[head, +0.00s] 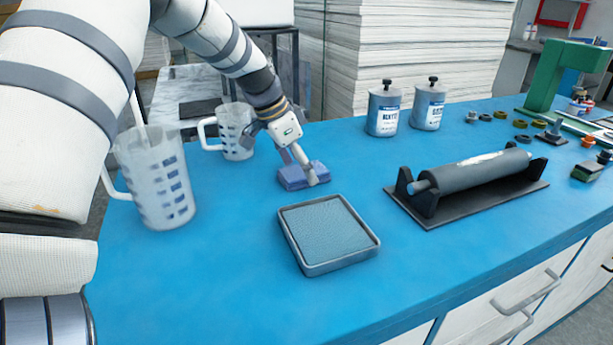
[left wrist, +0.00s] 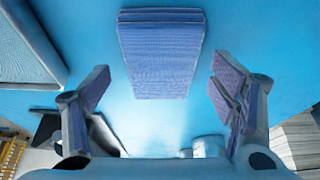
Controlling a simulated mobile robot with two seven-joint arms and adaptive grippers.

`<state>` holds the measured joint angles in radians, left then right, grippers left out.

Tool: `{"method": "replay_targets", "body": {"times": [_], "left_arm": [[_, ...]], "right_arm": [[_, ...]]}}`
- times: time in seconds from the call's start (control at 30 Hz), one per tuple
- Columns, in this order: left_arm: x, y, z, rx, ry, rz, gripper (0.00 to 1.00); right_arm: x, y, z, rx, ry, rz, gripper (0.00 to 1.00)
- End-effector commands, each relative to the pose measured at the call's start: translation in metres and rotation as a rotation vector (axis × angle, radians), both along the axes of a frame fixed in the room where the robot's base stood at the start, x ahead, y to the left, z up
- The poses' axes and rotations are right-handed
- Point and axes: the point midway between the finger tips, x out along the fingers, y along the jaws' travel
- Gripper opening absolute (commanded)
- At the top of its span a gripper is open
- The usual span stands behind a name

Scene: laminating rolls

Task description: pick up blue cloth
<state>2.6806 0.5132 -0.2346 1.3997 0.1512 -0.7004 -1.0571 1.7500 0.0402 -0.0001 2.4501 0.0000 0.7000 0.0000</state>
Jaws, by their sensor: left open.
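A folded blue-purple cloth (head: 290,180) lies on the blue tabletop (head: 215,270), behind the grey tray. My left gripper (head: 302,171) points down at the cloth, with one finger in front of it in the head view. In the left wrist view the cloth (left wrist: 160,55) lies flat as a layered block, ahead of the gap between the two spread fingers of the left gripper (left wrist: 162,92). The gripper is open and holds nothing. I cannot tell the exact height of the fingertips over the table. My right gripper is not in view.
A grey tray (head: 372,246) with a textured pad stands in front of the cloth. Two measuring jugs (head: 155,178) (head: 236,130) stand left. A roller on a stand (head: 470,178) and two cans (head: 384,110) (head: 428,106) are right. Small parts lie at far right.

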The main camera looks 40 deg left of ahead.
Motion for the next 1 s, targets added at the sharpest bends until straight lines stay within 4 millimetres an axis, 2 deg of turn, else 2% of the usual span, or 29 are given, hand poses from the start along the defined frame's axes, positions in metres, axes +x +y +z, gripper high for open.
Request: {"method": "replay_targets", "body": {"times": [0.03,0.2,0.27,0.43,0.77,0.87,0.97,1.0], "left_arm": [[0.002,-0.001,-0.009,0.0,0.005,-0.001,0.78],[0.003,-0.001,-0.006,0.0,-0.002,-0.001,0.78],[0.003,-0.001,-0.005,0.0,-0.003,-0.001,0.67],[0.003,-0.001,-0.006,0.0,-0.002,-0.001,0.29],[0.002,-0.001,-0.004,0.0,-0.001,-0.001,0.29],[0.003,-0.001,0.006,0.002,-0.005,-0.001,0.29],[0.003,-0.001,0.027,0.002,-0.007,-0.001,0.29],[0.001,-0.007,0.038,0.002,-0.008,-0.004,0.29]], "right_arm": [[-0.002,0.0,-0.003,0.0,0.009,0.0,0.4],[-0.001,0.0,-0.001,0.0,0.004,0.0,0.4],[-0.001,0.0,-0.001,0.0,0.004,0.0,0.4],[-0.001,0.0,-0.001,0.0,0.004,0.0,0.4],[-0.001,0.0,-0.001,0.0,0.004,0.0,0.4],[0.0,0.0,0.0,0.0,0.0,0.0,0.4],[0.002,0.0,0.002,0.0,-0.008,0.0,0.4],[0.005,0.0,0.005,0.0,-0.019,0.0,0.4]]}}
